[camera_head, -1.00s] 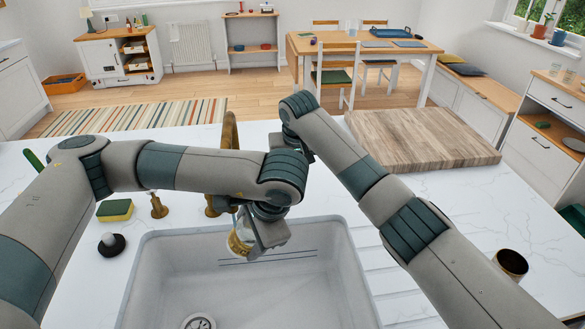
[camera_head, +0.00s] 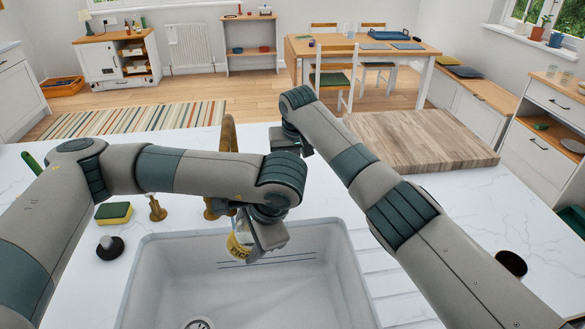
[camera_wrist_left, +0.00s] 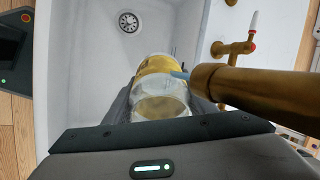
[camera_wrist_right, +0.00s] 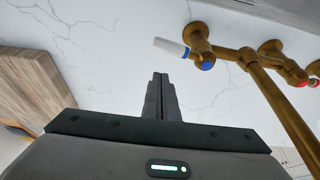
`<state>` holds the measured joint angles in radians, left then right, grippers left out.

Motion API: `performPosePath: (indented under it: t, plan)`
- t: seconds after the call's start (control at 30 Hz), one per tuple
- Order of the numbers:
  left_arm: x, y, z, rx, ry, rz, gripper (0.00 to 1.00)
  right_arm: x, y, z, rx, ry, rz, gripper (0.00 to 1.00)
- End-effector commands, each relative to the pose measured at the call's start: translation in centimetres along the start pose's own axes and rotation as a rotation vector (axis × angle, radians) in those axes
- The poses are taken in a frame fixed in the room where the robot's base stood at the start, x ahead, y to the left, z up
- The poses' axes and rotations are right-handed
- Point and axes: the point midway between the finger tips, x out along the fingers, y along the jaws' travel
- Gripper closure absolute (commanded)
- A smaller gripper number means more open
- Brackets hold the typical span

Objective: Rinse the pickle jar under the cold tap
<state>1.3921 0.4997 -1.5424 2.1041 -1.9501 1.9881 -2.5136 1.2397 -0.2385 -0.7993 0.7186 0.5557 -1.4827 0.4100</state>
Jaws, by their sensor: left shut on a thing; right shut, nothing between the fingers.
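The pickle jar (camera_head: 240,243), clear glass with a yellow label, is held tilted over the sink. My left gripper (camera_head: 258,242) is shut on it. In the left wrist view the jar (camera_wrist_left: 160,92) lies between the fingers, below the brass spout (camera_wrist_left: 215,82). A short pale-blue stream (camera_wrist_left: 179,75) shows between spout and jar. My right gripper (camera_wrist_right: 160,88) is shut and empty, apart from the tap. In the right wrist view the blue-marked cold handle (camera_wrist_right: 207,65) with its white lever (camera_wrist_right: 171,46) stands just beyond the fingertips. The red-marked hot handle (camera_wrist_left: 251,46) shows in the left wrist view.
The white sink (camera_head: 200,270) is otherwise empty around its drain (camera_head: 199,323). A sponge (camera_head: 114,212), a black round item (camera_head: 110,247) and a brass fitting (camera_head: 156,207) stand left of it. A wooden board (camera_head: 420,140) lies behind right. A dark cup (camera_head: 511,263) is partly hidden by my right arm.

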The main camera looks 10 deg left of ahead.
Motion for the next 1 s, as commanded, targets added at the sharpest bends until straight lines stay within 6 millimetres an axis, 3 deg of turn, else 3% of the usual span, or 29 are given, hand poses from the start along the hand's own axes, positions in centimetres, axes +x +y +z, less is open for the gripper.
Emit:
performPosePath:
  t: [0.27,0.47,1.0]
  plan:
    - [0.0,0.0,0.0,0.0,0.0,0.0,0.77,0.2,0.2,-1.0,-0.001,-0.001,0.001,1.0]
    - [0.0,0.0,0.0,0.0,0.0,0.0,0.77,-1.4,0.1,-1.0,-0.002,0.001,0.0,1.0]
    - [0.0,0.0,0.0,0.0,0.0,0.0,0.77,-8.7,-0.5,-1.1,-0.001,0.001,0.0,1.0]
